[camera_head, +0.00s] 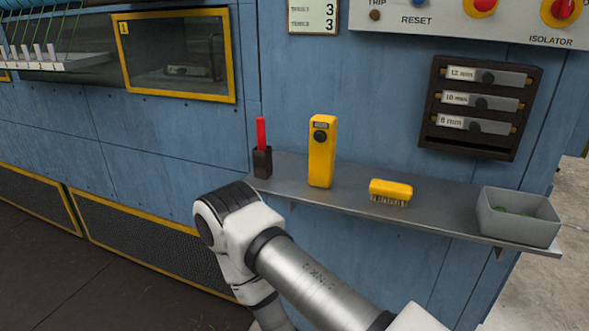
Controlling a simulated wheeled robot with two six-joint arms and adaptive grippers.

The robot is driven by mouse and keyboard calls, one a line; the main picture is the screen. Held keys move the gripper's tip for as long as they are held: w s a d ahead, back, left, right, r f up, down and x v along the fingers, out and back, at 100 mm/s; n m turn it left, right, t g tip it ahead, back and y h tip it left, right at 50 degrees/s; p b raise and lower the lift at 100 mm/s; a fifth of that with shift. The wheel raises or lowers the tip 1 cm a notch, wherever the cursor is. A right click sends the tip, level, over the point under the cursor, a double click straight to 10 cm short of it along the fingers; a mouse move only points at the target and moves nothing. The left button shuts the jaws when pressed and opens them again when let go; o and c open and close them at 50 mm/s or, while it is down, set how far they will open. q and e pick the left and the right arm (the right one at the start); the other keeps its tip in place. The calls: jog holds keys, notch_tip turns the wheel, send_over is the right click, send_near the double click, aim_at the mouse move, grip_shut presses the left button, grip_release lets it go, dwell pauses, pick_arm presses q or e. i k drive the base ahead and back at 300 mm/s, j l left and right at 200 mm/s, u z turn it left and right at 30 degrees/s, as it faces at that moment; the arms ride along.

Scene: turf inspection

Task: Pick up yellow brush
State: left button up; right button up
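The yellow brush (391,189) lies on the grey metal shelf (440,211), right of the middle of the head view. Its yellow back faces up and its bristles show along the lower front edge. Nothing is holding it. Neither gripper shows in this view. One of my arms comes in from the bottom right, bends in front of the shelf's left part and runs down out of the picture.
On the shelf stand a yellow device (321,155), a red-handled tool in a dark holder (262,162) and a grey bin (518,220) with green bits inside. A labelled drawer rack (478,108) hangs above. The shelf around the brush is clear.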

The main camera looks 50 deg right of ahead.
aim_at(402, 193)
jog(key=z, duration=2)
